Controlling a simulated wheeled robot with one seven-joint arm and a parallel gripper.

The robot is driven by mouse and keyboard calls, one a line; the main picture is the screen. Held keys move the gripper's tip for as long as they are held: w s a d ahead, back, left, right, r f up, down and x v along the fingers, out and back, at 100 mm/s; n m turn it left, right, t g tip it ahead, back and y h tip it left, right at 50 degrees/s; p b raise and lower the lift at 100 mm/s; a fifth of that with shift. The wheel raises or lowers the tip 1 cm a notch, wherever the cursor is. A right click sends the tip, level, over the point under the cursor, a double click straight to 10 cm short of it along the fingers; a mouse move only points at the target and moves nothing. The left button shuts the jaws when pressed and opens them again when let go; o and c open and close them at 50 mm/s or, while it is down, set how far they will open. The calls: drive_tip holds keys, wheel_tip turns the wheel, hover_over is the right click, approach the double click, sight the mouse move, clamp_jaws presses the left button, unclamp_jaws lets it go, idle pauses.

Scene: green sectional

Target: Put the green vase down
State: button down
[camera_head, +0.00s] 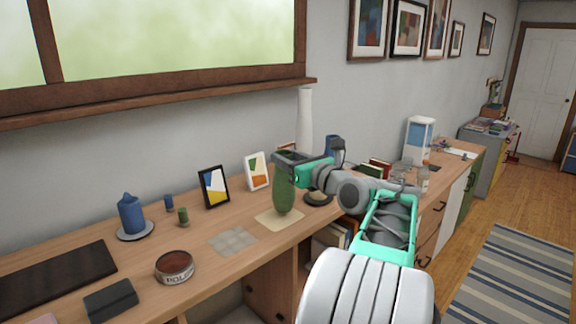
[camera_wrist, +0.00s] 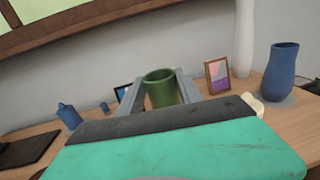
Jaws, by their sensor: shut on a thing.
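The green vase (camera_head: 284,190) is upright at the middle of the long wooden desk, over a small beige mat. My gripper (camera_head: 284,160) is shut on its upper part. In the wrist view, the vase (camera_wrist: 161,88) stands between the two grey fingers of my gripper (camera_wrist: 160,90), with its open rim showing. In the head view its base appears at the mat; I cannot tell whether it touches.
A beige mat (camera_head: 270,221) lies under the vase. Near it are a white picture frame (camera_head: 257,171), a dark picture frame (camera_head: 213,187), a tall white vase (camera_head: 304,120) and a round tin (camera_head: 175,267). A blue vase (camera_wrist: 281,72) stands right. Bare desk lies in front of the dark frame.

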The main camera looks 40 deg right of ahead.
drive_tip(key=shift+s+f, duration=0.1)
drive_tip(key=shift+f, duration=0.8)
drive_tip(key=c, duration=0.8)
unclamp_jaws()
drive_tip(key=shift+f, duration=0.15)
drive_tip(key=s+a+b, duration=0.1)
drive_tip(key=s+b, duration=0.1)
drive_tip(key=s, duration=1)
drive_tip(key=shift+a, duration=0.15)
